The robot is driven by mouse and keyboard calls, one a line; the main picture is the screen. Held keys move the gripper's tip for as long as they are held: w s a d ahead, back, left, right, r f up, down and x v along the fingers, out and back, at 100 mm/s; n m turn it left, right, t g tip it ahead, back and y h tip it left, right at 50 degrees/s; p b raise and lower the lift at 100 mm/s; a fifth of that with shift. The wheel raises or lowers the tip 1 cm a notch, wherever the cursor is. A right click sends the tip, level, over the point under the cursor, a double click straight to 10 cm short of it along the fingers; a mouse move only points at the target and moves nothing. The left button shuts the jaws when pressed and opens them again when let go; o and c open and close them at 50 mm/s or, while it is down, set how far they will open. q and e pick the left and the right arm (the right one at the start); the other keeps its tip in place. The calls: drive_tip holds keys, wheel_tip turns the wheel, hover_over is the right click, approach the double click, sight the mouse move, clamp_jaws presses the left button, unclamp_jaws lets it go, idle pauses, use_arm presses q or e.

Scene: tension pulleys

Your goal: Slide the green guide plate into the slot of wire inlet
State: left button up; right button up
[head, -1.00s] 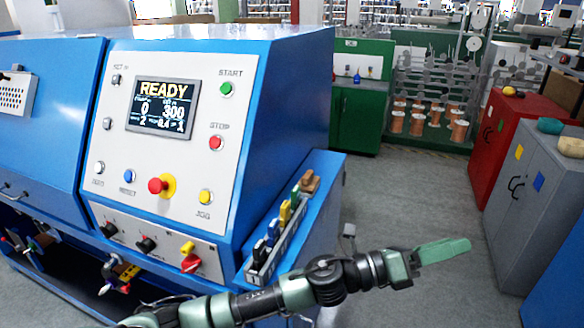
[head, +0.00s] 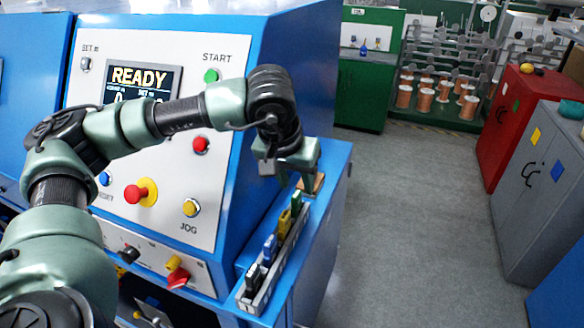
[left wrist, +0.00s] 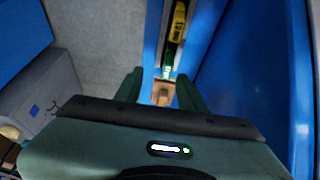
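The green guide plate (head: 297,203) stands near the far end of a grey rack on the blue ledge, behind the yellow plate; its top also shows in the left wrist view (left wrist: 168,71). My left gripper (head: 308,182) points down over the far end of the ledge, just beyond the green plate. In the left wrist view my left gripper (left wrist: 158,82) has its fingers apart, with a brown block (left wrist: 160,94) seen between them and the green plate slightly ahead. It holds nothing I can see. I cannot make out the wire inlet's slot. My right gripper is out of view.
The rack (head: 262,294) also holds yellow (head: 284,222), blue (head: 270,248) and black (head: 254,277) plates. The sloped control panel (head: 150,235) rises close to the left of the ledge. Open floor (head: 400,220) lies to the right, before grey (head: 540,190) and red cabinets.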

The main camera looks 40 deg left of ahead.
sight(296, 194)
use_arm(q)
drive_tip(key=p+x, duration=0.1)
drive_tip(key=x, duration=0.2)
drive_tip(key=a+p+x, duration=0.1)
drive_tip(key=x, duration=0.2)
drive_tip(key=shift+w+a+f, duration=0.1)
drive_tip(key=shift+w+a, duration=0.15)
drive_tip(key=shift+w+f, duration=0.25)
drive_tip(key=shift+f, duration=0.3)
drive_tip(key=shift+y, duration=0.3)
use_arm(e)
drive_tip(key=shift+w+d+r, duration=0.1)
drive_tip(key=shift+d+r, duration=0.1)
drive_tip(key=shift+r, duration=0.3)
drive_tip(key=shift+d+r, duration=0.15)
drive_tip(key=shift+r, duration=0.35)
use_arm(q)
clamp_jaws()
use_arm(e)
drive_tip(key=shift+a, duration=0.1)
